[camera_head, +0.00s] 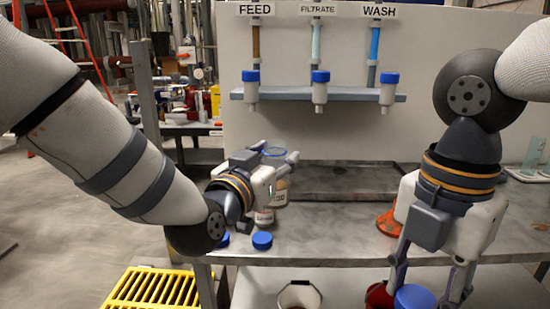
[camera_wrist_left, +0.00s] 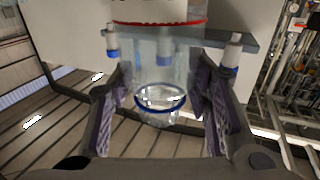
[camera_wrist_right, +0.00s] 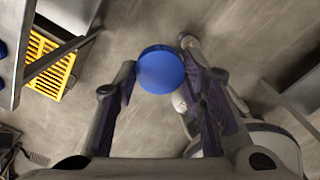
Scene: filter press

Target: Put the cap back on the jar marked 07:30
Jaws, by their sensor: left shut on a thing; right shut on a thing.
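My left gripper (camera_head: 276,156) is shut on a clear vessel with a blue ring (camera_wrist_left: 160,102), above the bench's left part. In the left wrist view the vessel stands between both fingers, with a red edge above. Just below that gripper a jar with a pale label (camera_head: 281,198) stands on the bench, partly hidden; I cannot read its marking surely. A second labelled jar (camera_head: 263,217) stands in front. My right gripper (camera_head: 430,278) points down, shut on a blue cap (camera_head: 415,297), which also shows between the fingertips in the right wrist view (camera_wrist_right: 160,70).
Two blue caps (camera_head: 262,240) (camera_head: 223,240) lie near the bench's front left edge. An orange funnel-like thing (camera_head: 386,222) stands to the right. A white bucket (camera_head: 299,296) and a red one (camera_head: 379,296) are lower down. The middle of the bench (camera_head: 330,235) is clear.

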